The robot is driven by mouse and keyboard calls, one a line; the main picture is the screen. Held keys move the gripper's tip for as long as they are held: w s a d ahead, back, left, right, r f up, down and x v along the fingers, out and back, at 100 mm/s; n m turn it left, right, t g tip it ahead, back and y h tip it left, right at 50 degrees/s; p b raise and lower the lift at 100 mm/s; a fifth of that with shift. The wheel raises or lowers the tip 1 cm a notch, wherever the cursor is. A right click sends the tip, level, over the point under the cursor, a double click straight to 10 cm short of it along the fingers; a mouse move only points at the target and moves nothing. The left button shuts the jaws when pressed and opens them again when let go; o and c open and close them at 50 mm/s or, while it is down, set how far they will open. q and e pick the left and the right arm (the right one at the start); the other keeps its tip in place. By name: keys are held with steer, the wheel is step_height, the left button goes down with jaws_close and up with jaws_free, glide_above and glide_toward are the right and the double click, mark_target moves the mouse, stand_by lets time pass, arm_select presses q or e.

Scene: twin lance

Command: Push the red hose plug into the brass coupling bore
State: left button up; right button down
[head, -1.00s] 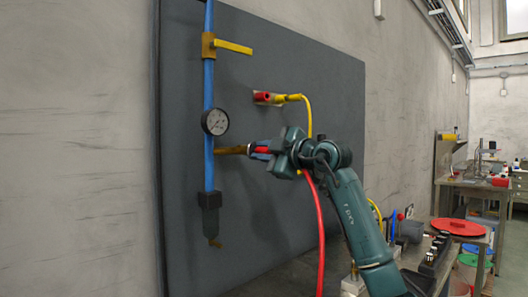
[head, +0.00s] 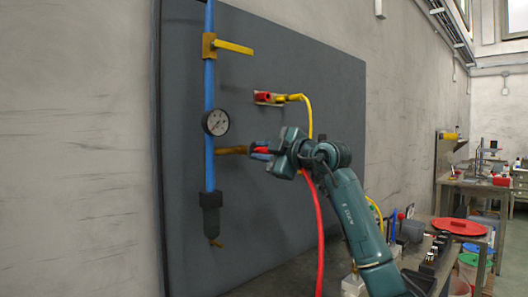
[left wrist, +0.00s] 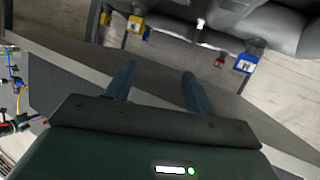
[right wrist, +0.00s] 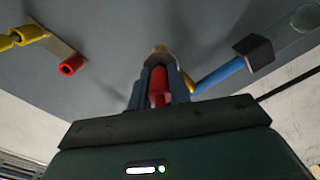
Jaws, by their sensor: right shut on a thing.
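My right gripper (head: 262,153) is shut on the red hose plug (head: 261,150), in front of the dark panel. The red hose hangs down below the gripper. The brass coupling (head: 232,150) sticks out from the blue pipe toward the plug. In the right wrist view the red plug (right wrist: 158,84) lies between the two fingers, in line with the brass coupling (right wrist: 160,55) at their tips. The bore is hidden there, so I cannot tell how far the plug is in. My left gripper (left wrist: 159,72) is open and empty, seen only in its wrist view.
A pressure gauge (head: 215,122) sits on the blue pipe above the coupling, with a yellow-handled valve (head: 232,47) higher up. A plate with a red socket (head: 263,98) and a yellow hose (head: 308,115) is above my right gripper. A cluttered bench stands at lower right.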

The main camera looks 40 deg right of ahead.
arm_select(q)
steer(key=shift+w+r, duration=0.1)
steer(key=shift+r, duration=0.25)
arm_select(e)
steer(key=shift+r, duration=0.1)
arm_select(q)
steer(key=shift+f, duration=0.2)
arm_select(e)
steer(key=shift+s, duration=0.25)
steer(key=shift+s+b, duration=0.35)
steer(key=shift+b, duration=0.1)
arm_select(q)
steer(key=shift+f+b, duration=0.75)
steer(key=shift+f, duration=0.4)
arm_select(e)
steer(key=shift+s+d, duration=0.15)
steer(key=shift+s, duration=1.3)
arm_select(q)
steer(key=shift+r+p, duration=0.25)
steer(key=shift+p, duration=0.05)
steer(key=shift+r+p, duration=0.95)
arm_select(e)
steer(key=shift+w, duration=1.3)
